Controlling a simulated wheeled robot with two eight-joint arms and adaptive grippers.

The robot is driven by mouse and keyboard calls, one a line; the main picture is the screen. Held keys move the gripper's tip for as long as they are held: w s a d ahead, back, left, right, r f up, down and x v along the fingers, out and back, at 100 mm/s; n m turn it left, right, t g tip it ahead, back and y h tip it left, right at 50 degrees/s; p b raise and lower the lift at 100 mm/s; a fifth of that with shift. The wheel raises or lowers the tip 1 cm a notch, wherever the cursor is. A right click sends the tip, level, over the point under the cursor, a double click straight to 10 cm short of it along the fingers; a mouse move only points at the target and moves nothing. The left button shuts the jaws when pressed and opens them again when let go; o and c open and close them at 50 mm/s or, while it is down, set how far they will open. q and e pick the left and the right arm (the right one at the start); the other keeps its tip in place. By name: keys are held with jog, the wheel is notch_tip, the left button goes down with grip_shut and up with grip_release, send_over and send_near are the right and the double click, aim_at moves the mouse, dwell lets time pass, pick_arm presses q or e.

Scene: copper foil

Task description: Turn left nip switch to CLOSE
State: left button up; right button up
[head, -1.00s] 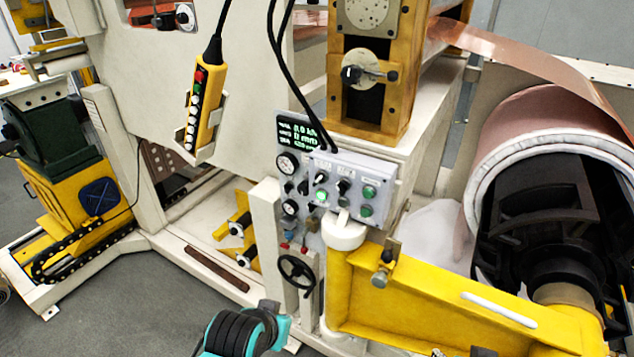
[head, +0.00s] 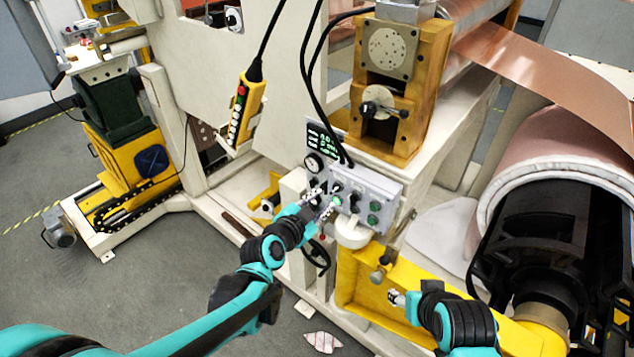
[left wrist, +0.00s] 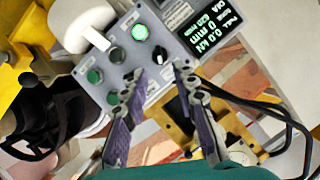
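The grey control box (head: 384,187) has dark rotary switches and green buttons. In the left wrist view, its face (left wrist: 98,58) appears roughly upside down. A black switch with a white mark (left wrist: 160,55) sits on the side near the display, just beyond and between my left fingertips. I take it for the left nip switch; its label is unreadable. My left gripper (head: 323,203) is at the box's left part in the head view. Its fingers (left wrist: 162,76) are open with nothing between them. My right gripper (head: 394,297) is low, before the yellow arm; its fingers are unclear.
A lit green button (left wrist: 140,32) sits beside the switch. A dark display (head: 322,138) and black cables (head: 308,85) are close by. A yellow beam (head: 372,287) lies below the box, a yellow pendant (head: 246,105) hangs left, and a copper roll (head: 520,140) stands right.

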aim_at(333, 191)
pick_arm(q)
jog(key=x, duration=0.7)
jog(key=shift+w+d+f+b, duration=0.1)
jog(key=shift+w+f+b, duration=0.1)
jog(key=shift+b, duration=0.15)
grip_shut()
